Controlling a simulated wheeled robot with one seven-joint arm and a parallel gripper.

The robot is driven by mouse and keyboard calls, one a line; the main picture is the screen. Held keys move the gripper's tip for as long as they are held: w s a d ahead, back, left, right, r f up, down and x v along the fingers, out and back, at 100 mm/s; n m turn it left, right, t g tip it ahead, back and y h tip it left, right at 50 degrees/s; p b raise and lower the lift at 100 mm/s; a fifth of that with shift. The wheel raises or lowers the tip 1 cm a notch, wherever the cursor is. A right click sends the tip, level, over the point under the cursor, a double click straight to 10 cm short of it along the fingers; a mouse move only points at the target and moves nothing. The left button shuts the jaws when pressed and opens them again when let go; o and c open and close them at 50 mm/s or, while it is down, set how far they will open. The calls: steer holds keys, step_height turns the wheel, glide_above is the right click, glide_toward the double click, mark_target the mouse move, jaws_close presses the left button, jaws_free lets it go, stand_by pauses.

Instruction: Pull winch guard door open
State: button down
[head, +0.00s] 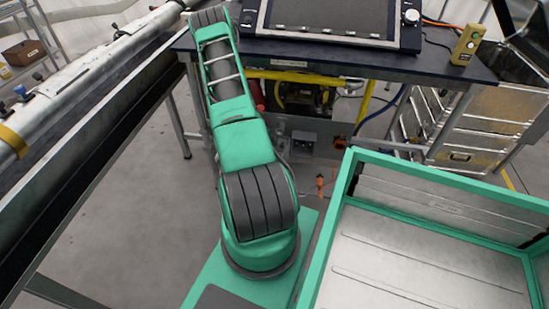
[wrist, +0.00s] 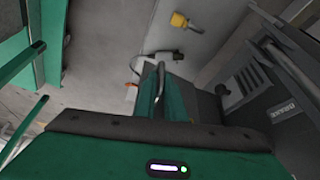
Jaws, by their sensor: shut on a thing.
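In the wrist view my gripper (wrist: 163,98) has its green fingers closed around a thin, bent grey metal bar (wrist: 160,76), which looks like a handle. Most of the bar is hidden between the fingers and behind my gripper's body. A dark grey panel (wrist: 245,86) with slots and a small label stands to the right of the fingers. I cannot tell whether this panel is the winch guard door, or how far the door stands open. In the head view my green arm reaches away to the upper left, and my gripper is out of sight.
A dark table (head: 440,68) carries a flat screen unit (head: 330,22) and a yellow handheld device (head: 467,44). Yellow-framed machinery (head: 290,78) sits beneath it. A long metal tube (head: 75,85) runs along the left. Metal cases (head: 480,130) stand right. Grey floor is clear left of my arm.

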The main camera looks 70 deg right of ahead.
steer(key=shift+d+r, duration=0.15)
steer(key=shift+d, duration=0.1)
steer(key=c, duration=1.9)
jaws_free()
steer(key=shift+a, duration=0.1)
steer(key=shift+a, duration=0.1)
steer(key=v, duration=1)
steer(key=shift+r, duration=0.25)
steer(key=shift+w, duration=0.15)
